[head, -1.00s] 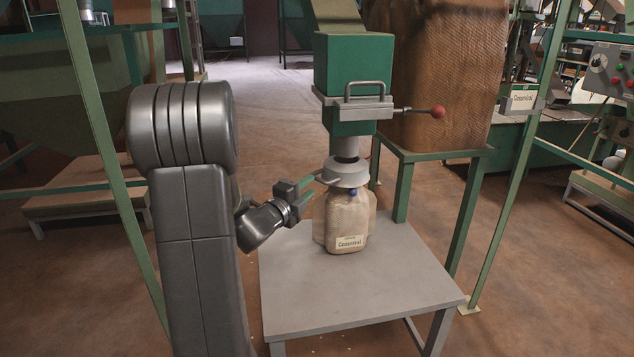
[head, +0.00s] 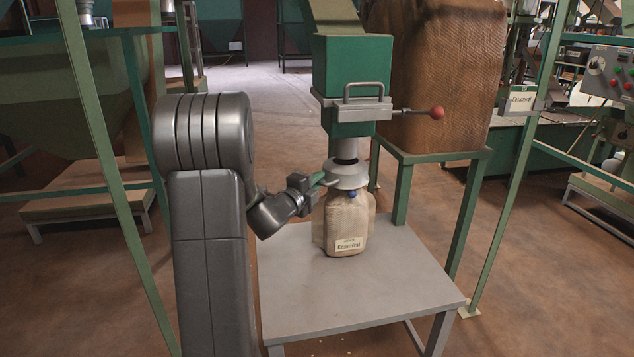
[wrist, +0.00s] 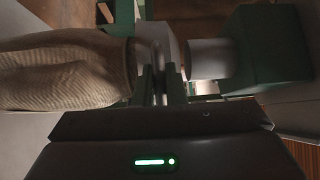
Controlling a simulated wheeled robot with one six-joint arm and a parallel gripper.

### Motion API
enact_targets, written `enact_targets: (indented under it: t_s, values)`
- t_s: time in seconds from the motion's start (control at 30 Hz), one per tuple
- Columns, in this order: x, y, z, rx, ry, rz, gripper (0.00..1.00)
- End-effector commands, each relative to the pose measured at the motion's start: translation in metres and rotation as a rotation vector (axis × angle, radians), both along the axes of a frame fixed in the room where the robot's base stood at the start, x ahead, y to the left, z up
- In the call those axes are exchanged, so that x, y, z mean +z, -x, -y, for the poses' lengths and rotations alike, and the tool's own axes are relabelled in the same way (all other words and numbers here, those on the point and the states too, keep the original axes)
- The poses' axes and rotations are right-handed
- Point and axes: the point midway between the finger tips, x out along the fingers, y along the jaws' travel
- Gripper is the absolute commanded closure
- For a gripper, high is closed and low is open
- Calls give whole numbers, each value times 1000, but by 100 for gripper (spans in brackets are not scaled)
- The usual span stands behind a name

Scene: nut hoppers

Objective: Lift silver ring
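The silver ring (head: 348,176) sits around the bottom of the hopper spout, at the neck of a beige bag, with a grey handle sticking out to its left. My gripper (head: 318,181) is at this handle, left of the ring. In the wrist view, the two green fingers of my gripper (wrist: 161,88) stand close together on both sides of a grey part of the ring (wrist: 157,60). I cannot tell whether they press on it. The ring's far side is hidden.
The filled bag (head: 346,226) with a label stands upright on a grey table (head: 385,285). Above is the green hopper (head: 350,65) with a red-knobbed lever (head: 437,113) to the right. Green posts (head: 505,190) stand right and left. The table's front is clear.

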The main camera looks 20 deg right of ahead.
Motion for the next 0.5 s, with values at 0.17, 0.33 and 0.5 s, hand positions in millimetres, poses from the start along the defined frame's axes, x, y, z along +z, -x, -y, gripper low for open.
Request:
enact_targets:
  t_s: [0.17,0.33,0.5]
  values:
    - [4,0,0,0,-1,1,100]
    - [30,0,0,0,3,3,100]
    - [65,0,0,-1,3,5,100]
